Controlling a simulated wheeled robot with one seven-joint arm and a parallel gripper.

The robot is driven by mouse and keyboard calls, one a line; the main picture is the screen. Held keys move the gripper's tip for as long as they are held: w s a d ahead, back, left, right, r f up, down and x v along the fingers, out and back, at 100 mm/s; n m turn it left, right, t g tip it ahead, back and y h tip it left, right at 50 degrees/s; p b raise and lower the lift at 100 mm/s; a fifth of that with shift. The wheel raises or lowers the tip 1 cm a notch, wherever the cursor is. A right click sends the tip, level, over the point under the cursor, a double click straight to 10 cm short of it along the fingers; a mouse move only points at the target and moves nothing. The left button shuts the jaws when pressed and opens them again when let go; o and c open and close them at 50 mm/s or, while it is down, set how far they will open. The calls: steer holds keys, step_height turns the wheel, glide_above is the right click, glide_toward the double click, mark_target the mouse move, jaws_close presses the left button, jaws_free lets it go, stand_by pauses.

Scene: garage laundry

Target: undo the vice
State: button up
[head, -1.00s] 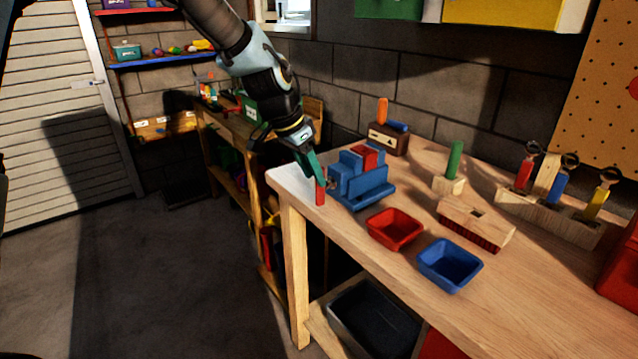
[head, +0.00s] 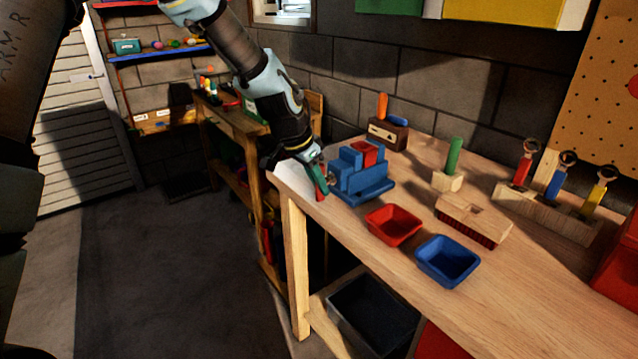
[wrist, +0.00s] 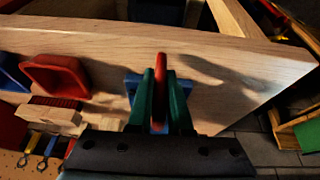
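The blue vice (head: 366,184) stands near the left end of the wooden workbench, with a red block (head: 368,152) at its top. Its red handle bar (head: 321,193) is on the left side, at the bench's edge. My gripper (head: 317,178) reaches down to this bar from the upper left. In the wrist view, the red bar (wrist: 160,85) lies between the two green fingers (wrist: 161,92), which appear closed against it. The fingers and my gripper body hide most of the vice there; a little blue shows behind them.
A red bin (head: 393,226) and a blue bin (head: 448,261) sit right of the vice. A wooden brush-like block (head: 474,218), a green peg in a block (head: 453,160) and a tool rack (head: 546,214) stand farther right. A wooden box (head: 388,134) is behind the vice.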

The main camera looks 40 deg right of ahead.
jaws_close()
steer(key=shift+w+a+g+p, duration=0.15)
steer(key=shift+g+p, duration=0.15)
steer(key=shift+g, duration=0.2)
steer(key=shift+n+g, duration=0.3)
steer(key=shift+g, duration=0.4)
steer(key=o, duration=0.6)
jaws_free()
steer(key=shift+c, duration=0.2)
